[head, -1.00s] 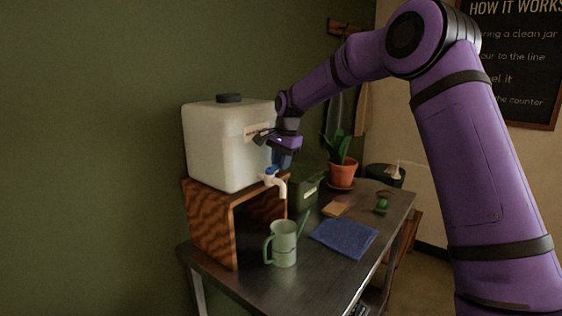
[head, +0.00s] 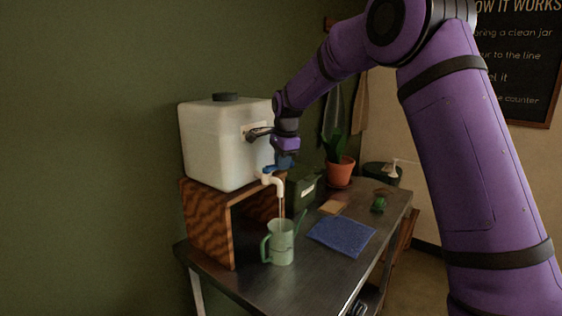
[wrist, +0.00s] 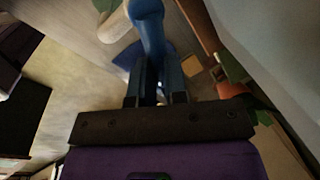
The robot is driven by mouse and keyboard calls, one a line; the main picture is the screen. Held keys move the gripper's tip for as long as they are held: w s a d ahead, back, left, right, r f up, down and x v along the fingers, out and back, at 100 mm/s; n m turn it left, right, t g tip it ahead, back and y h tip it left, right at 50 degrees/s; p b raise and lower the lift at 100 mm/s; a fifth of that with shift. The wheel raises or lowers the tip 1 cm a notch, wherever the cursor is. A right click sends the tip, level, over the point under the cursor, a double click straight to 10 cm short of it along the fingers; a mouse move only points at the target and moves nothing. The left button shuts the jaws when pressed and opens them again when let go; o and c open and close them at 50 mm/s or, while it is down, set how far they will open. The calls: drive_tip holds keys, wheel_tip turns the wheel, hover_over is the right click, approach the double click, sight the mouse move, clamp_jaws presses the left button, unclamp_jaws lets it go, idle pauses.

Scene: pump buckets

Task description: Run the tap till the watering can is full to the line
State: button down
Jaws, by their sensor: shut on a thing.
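A white water container (head: 215,145) with a dark cap stands on a wooden stand. Its pale tap (head: 275,185) has a blue lever (head: 277,167), and a thin brownish stream runs from the spout. The light green watering can (head: 281,243) stands upright on the table under the spout, and the stream goes into its top. The level inside and any line are not visible. My gripper (head: 285,160) is at the tap, shut on the blue lever, which shows between the fingers (wrist: 155,90) in the wrist view.
The wooden stand (head: 208,222) is open at the front.

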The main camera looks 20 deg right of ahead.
drive_tip(key=c, duration=1.1)
unclamp_jaws()
drive_tip(key=shift+c, duration=0.2)
drive_tip(key=shift+r, duration=0.15)
wheel_tip(320, 180, up, 10)
drive_tip(key=s, duration=0.2)
drive_tip(key=shift+d+r, duration=0.2)
drive_tip(key=shift+c, duration=0.2)
